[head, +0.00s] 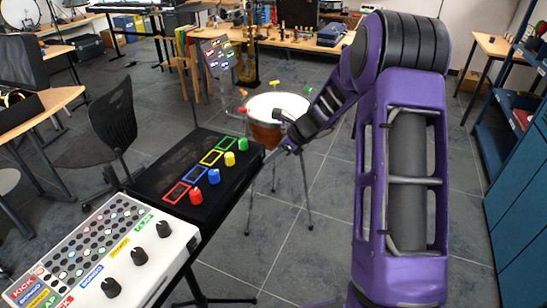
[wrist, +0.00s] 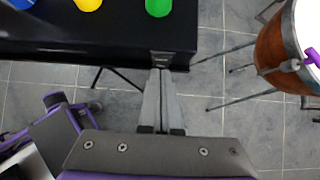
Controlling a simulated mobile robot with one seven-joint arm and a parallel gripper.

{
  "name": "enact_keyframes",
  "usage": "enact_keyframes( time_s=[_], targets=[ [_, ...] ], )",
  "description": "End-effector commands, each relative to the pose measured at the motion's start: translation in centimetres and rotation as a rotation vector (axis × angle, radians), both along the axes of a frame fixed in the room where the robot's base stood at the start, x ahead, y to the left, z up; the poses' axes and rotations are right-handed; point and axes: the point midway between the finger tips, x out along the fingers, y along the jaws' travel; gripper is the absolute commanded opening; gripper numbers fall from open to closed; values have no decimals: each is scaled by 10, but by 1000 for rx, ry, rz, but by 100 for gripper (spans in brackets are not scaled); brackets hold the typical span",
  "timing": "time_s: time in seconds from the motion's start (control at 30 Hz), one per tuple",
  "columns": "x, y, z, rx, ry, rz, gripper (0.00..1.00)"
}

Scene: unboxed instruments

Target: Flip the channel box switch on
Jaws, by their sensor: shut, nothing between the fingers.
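The black channel box (head: 165,160) stands on a stand at the centre left. Its top carries coloured square frames and red, blue, yellow and green knobs. In the wrist view the edge of the box (wrist: 110,32) runs across the top, with the green knob (wrist: 158,7) near its right end. My gripper (wrist: 163,74) is shut and empty, its fingertips close to a small dark grey part (wrist: 174,57) on the box's edge. That part may be the switch; its on or off position cannot be told. In the head view my gripper (head: 287,148) is just right of the box.
A white panel (head: 110,250) with black knobs and coloured labels is at the front left. A drum (head: 270,135) on thin legs stands behind my gripper. An office chair (head: 110,120) is at the left. Open tiled floor lies right of the box.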

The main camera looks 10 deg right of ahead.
Motion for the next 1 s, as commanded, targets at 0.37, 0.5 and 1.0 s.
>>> enact_keyframes(
  time_s=[0.37,0.5,1.0],
  targets=[
    [3,4,-3,0,0,1,0],
    [3,4,-1,0,0,1,0],
    [3,5,14,1,-1,2,0]
  ],
)
